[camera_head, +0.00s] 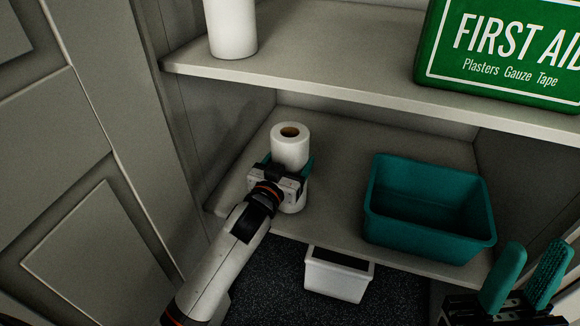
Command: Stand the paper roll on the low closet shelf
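The white paper roll (291,141) is upright at the left part of the low closet shelf (345,150), and its base appears to meet the shelf near the front edge. My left gripper (287,163) has its teal fingers on both sides of the roll, close against it, and appears shut on it. The gripper body hides the roll's middle. My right gripper (534,254) is at the lower right corner, open and empty, its two teal fingers apart.
A teal bin (430,249) stands on the low shelf to the right of the roll. The upper shelf (335,45) overhangs it, bearing another white roll (231,27) and a green first aid box (505,50). A small white container (337,277) is below. A panelled door (85,170) is left.

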